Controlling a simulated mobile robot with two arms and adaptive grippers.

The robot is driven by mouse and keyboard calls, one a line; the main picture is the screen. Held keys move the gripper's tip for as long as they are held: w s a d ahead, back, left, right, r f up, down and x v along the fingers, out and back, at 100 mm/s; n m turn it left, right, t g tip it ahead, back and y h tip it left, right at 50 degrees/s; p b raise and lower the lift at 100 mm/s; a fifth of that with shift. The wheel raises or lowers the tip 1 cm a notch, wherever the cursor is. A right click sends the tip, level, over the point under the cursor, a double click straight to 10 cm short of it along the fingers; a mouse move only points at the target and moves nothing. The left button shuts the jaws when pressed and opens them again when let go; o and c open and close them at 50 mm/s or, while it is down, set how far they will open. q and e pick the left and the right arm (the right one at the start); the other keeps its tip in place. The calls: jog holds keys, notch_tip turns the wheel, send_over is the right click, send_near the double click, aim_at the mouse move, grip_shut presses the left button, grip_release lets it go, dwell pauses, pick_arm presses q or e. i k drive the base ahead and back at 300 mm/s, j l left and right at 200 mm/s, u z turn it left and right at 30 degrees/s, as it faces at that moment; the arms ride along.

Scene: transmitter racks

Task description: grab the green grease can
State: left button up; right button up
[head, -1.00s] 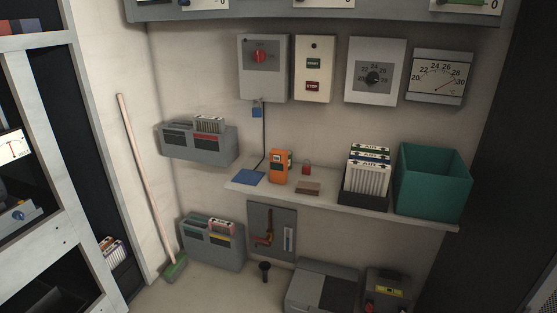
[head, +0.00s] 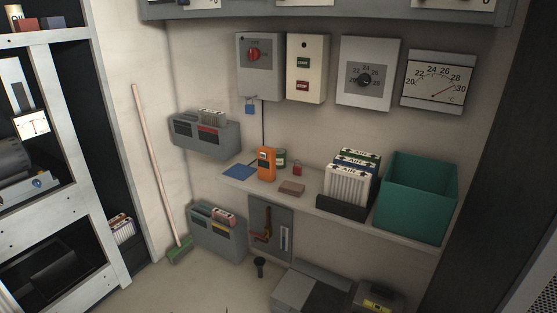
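A small green can (head: 281,157) with a pale band stands on the wall shelf (head: 318,207). It is just behind and to the right of an orange handheld meter (head: 266,164), which hides part of it. I cannot read its label. Neither of my grippers can be made out in the head view.
Near the can are a red padlock (head: 297,170), a brown block (head: 291,188) and a blue pad (head: 239,172). Air filters (head: 350,184) and a teal bin (head: 416,197) fill the shelf's right side. A broom (head: 157,170) leans at left. Grey cases (head: 312,290) stand below.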

aim_at(281, 154)
jog(key=i+j+z, duration=0.3)
jog(key=i+j, duration=0.15)
jog(key=i, duration=0.25)
jog(key=i+j+z, duration=0.3)
jog(key=i+j, duration=0.25)
jog(key=i, duration=0.05)
